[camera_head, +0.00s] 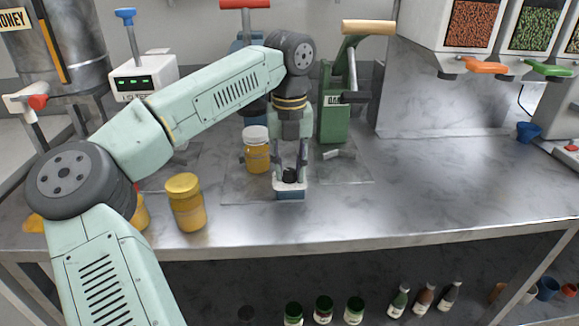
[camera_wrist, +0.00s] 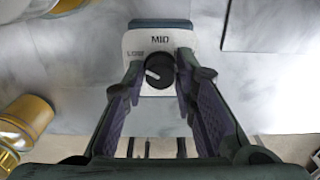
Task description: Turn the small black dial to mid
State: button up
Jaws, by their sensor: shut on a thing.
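The small black dial (camera_wrist: 160,70) sits on a white-topped box (camera_wrist: 136,42) with a blue-grey side, which stands near the counter's front edge in the head view (camera_head: 291,192). The dial also shows in the head view (camera_head: 289,175). Its white pointer mark points left in the wrist view, on the side of a small label that seems to read LOW. The MID label is straight above the dial. My gripper (camera_wrist: 158,82) points down over the box, its two fingers shut on the dial from both sides. The right finger covers part of the box's face.
A white-lidded jar (camera_head: 256,152) stands just left of my gripper, and a yellow-lidded jar (camera_head: 186,204) farther left. A green press (camera_head: 334,115) stands behind to the right. The counter (camera_head: 450,185) to the right is clear.

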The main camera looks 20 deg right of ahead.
grip_shut()
jog(key=shift+m, duration=0.3)
jog(key=m+p, duration=0.1)
jog(key=m, duration=0.4)
jog(key=shift+r+m, duration=0.1)
jog(key=shift+m, duration=0.2)
jog(key=m+p, duration=0.1)
jog(key=m, duration=0.4)
jog(key=shift+m, duration=0.3)
jog(key=o, duration=0.7)
grip_release()
